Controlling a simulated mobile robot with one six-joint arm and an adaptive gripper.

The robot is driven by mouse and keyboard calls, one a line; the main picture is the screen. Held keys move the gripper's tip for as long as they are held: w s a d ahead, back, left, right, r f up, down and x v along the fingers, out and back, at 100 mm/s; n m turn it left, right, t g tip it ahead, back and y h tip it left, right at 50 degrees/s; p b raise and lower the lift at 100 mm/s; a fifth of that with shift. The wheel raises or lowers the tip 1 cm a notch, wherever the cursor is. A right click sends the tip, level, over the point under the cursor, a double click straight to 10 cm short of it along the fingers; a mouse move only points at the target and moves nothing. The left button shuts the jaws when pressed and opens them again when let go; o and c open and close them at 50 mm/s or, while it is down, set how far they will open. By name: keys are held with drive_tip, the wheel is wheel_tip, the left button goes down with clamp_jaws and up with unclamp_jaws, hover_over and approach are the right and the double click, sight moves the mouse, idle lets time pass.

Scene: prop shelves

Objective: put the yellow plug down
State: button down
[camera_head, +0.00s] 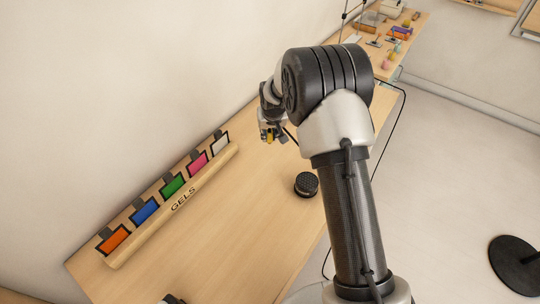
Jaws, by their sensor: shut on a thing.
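The yellow plug (270,136) shows as a small yellow patch between the fingers of my gripper (269,135). My gripper is shut on it, over the wooden table (250,215) near the wall side. Much of the plug is hidden by the fingers, and I cannot tell its height above the tabletop. My arm covers part of the table to the right.
A wooden rack marked GELS (183,200) with coloured gels stands along the wall. A round black thing (306,184) sits on the table near my arm. Another table (400,40) with small items is behind. The tabletop middle is clear.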

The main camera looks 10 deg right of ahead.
wheel_tip(320, 180, down, 11)
drive_tip(key=shift+r+b, duration=0.2)
drive_tip(key=shift+b, duration=0.85)
drive_tip(key=shift+f, duration=0.2)
drive_tip(key=c, duration=1.4)
unclamp_jaws()
drive_tip(key=shift+r, duration=0.1)
